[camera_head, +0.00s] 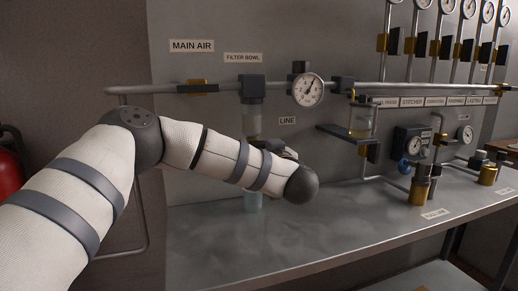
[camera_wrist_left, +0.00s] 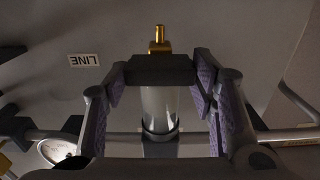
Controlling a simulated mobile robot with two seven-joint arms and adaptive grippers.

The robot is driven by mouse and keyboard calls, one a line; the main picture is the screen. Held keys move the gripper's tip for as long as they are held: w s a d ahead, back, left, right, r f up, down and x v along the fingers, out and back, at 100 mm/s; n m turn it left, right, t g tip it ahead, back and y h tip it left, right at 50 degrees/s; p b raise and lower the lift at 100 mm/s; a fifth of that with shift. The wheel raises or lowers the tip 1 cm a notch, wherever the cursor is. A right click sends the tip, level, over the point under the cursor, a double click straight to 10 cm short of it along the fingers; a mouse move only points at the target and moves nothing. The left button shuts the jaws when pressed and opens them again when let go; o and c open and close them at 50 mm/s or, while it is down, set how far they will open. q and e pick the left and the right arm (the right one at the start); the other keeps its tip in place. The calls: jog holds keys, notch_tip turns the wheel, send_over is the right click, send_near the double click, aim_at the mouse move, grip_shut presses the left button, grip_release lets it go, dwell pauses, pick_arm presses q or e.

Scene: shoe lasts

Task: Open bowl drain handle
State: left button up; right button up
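The filter bowl (camera_head: 251,122) hangs from a dark head on the main air pipe, under the FILTER BOWL label. The drain handle stands beyond the fingertips, not gripped. My right gripper is out of view.
A pressure gauge (camera_head: 308,90) sits right of the bowl, with a LINE label (camera_head: 287,121) below. The grey bench (camera_head: 290,235) is clear in front. A red cylinder (camera_head: 9,175) stands far left.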

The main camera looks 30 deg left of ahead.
pick_arm(q)
jog(key=shift+c, duration=1.3)
jog(key=n, duration=1.7)
jog(key=shift+s+a+f+n, duration=0.1)
jog(key=shift+n, duration=0.5)
